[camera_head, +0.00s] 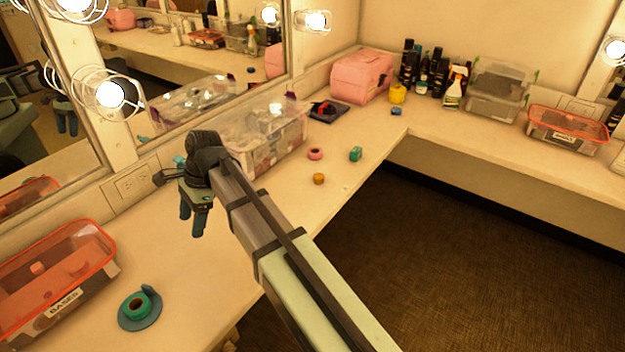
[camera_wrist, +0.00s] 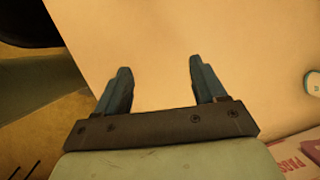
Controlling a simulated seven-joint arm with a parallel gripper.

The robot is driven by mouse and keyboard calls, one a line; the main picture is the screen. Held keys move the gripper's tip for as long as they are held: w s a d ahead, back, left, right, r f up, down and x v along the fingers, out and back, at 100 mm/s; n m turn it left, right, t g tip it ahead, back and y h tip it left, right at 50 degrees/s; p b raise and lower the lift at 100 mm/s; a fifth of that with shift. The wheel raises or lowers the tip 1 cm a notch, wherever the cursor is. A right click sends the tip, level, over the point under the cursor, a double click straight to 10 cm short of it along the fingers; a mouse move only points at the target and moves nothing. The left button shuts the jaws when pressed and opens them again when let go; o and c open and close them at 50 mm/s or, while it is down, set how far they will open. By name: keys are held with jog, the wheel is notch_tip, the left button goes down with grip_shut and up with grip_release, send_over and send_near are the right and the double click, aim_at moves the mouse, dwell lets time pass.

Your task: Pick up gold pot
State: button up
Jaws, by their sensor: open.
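A small round gold pot (camera_head: 319,179) stands on the counter near its front edge, right of my arm in the head view. My gripper (camera_head: 193,222) hangs over the counter to the left of the pot, pointing down, a clear distance away. In the wrist view my gripper (camera_wrist: 160,68) has its two blue fingers wide apart, with only bare counter between and beyond them. The gold pot does not show in the wrist view.
A clear bin (camera_head: 270,140) stands against the mirror. A yellow cup (camera_head: 397,94), pink case (camera_head: 362,78) and bottles are farther back.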

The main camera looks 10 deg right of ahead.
jog(key=w+d+m+t, duration=0.1)
jog(key=w+d+m, duration=0.2)
jog(key=w+d, duration=1.1)
jog(key=r+m+t+h, duration=0.1)
jog(key=m+h, duration=0.3)
send_over(319, 176)
notch_tip(319, 176, down, 13)
jog(key=shift+f, duration=0.1)
jog(key=shift+c, duration=0.4)
jog(key=shift+d, duration=0.1)
jog(key=c, duration=1.1)
